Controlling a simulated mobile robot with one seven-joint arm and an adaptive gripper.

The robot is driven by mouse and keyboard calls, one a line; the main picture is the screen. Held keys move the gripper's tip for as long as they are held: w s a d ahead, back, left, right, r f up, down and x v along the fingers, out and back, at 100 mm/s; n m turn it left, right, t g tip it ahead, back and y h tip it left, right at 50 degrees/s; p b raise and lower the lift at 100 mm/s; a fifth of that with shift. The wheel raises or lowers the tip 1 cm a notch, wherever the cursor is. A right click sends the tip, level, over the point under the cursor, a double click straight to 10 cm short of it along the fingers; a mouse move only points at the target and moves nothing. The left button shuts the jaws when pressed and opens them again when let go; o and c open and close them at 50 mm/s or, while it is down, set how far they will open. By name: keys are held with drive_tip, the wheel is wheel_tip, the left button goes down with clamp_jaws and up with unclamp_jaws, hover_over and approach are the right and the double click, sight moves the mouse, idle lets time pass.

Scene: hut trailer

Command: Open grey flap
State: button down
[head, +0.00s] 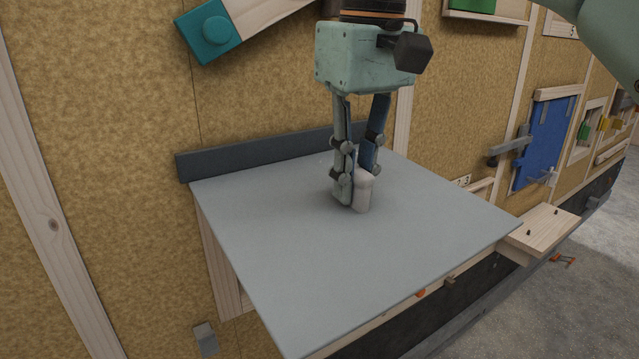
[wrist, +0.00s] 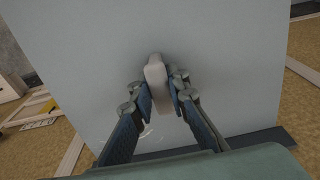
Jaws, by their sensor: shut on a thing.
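The grey flap (head: 290,245) is a large flat panel, lying about level and sticking out from the wall in the head view. It also fills most of the wrist view (wrist: 80,60). A pale handle (head: 364,195) stands up from its upper surface. My gripper (head: 354,190) comes down from above with its two fingers around this handle, shut on it. In the wrist view the handle (wrist: 156,75) sits between the two fingertips (wrist: 162,95). Part of the handle is hidden by the fingers in the head view.
A dark strip (head: 270,153) runs along the wall behind the flap. A teal block with a round knob (head: 212,38) is on the wall above left. A small wooden shelf (head: 543,228) is by the flap's right corner, and a blue panel (head: 543,140) is further right.

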drive_tip(key=shift+w+a+r+g, duration=0.1)
drive_tip(key=shift+w+r+g, duration=0.2)
drive_tip(key=shift+r, duration=0.3)
drive_tip(key=shift+s+r+g+h, duration=0.1)
drive_tip(key=shift+r+g+h, duration=0.2)
idle(0.3)
drive_tip(key=c, duration=1.8)
unclamp_jaws()
drive_tip(key=shift+c, duration=0.2)
drive_tip(key=shift+r, duration=0.1)
